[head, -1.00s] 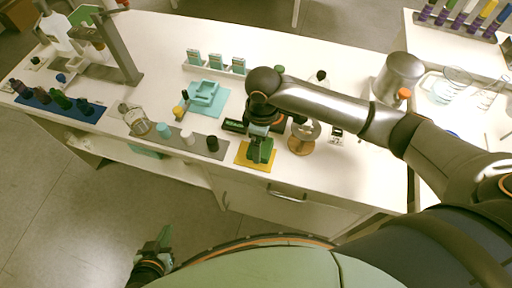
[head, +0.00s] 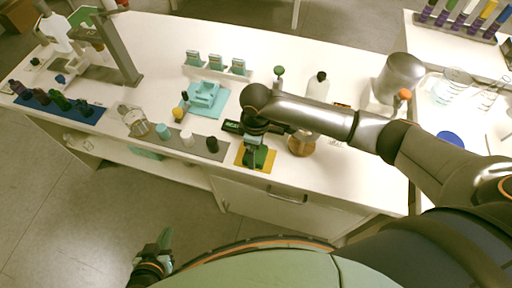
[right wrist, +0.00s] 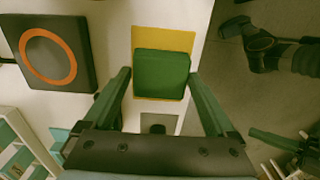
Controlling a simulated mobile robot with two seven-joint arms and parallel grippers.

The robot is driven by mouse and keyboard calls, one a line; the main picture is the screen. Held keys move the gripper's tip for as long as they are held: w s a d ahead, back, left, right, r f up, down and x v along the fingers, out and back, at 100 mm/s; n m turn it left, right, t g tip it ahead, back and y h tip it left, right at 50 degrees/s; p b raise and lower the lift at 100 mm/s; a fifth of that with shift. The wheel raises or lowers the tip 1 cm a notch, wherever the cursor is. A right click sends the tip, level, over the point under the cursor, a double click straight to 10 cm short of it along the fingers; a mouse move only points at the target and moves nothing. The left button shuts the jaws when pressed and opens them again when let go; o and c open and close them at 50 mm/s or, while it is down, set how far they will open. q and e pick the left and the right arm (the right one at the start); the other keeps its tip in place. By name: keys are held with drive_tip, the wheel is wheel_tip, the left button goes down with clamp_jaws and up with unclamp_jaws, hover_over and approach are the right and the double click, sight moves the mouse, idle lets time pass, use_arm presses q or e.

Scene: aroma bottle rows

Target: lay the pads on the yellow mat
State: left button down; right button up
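A dark green pad (head: 262,158) is at the yellow mat (head: 240,158), low over it or on it; I cannot tell whether it touches. My right gripper (head: 256,156) points down there. In the right wrist view its fingers (right wrist: 161,76) lie close along both sides of the pad (right wrist: 162,74) and look shut on it. Part of the yellow mat (right wrist: 165,38) shows beyond the pad. My left gripper (head: 157,240) is empty and looks open, over the floor before the table.
A teal piece (head: 206,92) sits on a light blue mat left of my right gripper. A grey strip (head: 174,147) with small bottles lies left of the yellow mat. A round amber-based flask (head: 301,146) stands close on the right. A white bottle (head: 318,86) stands behind.

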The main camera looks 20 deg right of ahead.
drive_tip(key=shift+o, duration=0.5)
drive_tip(key=shift+r, duration=0.1)
wheel_tip(320, 180, up, 12)
drive_tip(key=p, duration=0.1)
idle(0.5)
